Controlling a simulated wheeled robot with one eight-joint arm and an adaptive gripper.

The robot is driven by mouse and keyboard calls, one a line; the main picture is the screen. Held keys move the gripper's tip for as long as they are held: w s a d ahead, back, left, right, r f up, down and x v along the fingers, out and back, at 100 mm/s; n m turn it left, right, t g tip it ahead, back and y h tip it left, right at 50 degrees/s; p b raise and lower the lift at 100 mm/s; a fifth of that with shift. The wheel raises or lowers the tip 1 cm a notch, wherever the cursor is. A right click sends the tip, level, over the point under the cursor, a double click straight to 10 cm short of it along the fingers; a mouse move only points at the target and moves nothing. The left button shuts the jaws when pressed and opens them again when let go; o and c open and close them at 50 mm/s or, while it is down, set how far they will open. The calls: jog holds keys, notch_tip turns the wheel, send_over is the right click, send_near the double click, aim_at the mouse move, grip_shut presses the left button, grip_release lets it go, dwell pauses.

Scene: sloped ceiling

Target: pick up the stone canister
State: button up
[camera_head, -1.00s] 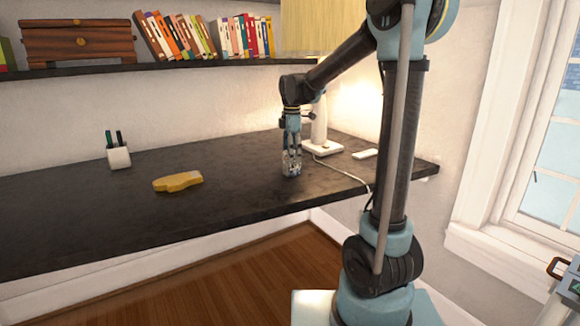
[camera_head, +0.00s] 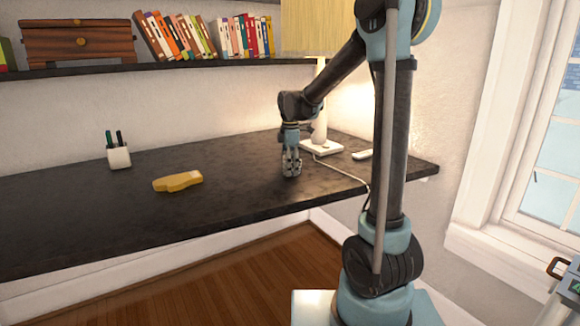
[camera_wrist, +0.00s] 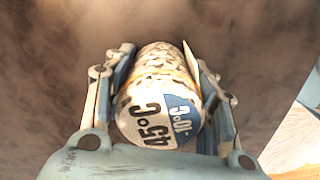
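The stone canister (camera_wrist: 160,98) is a small cylinder with a mottled white and brown side. Its end facing the wrist camera is white with a blue patch and dark printed figures. It stands on the dark desk (camera_head: 230,190) near the lamp and is mostly hidden behind my gripper's fingers in the head view. My gripper (camera_head: 291,172) points down over it, with one finger on each side in the wrist view (camera_wrist: 158,55). The fingers are spread around it with little clearance; firm contact on both sides is not evident.
A yellow object (camera_head: 178,181) lies left on the desk. A white pen cup (camera_head: 119,157) stands farther left. The lamp's white base (camera_head: 322,147) and cord are close behind and right of my gripper. A shelf (camera_head: 180,66) with books runs above.

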jog(key=c, duration=0.6)
jog(key=shift+o, duration=0.3)
jog(key=shift+r, duration=0.1)
notch_tip(320, 180, up, 10)
jog(key=shift+f, duration=0.1)
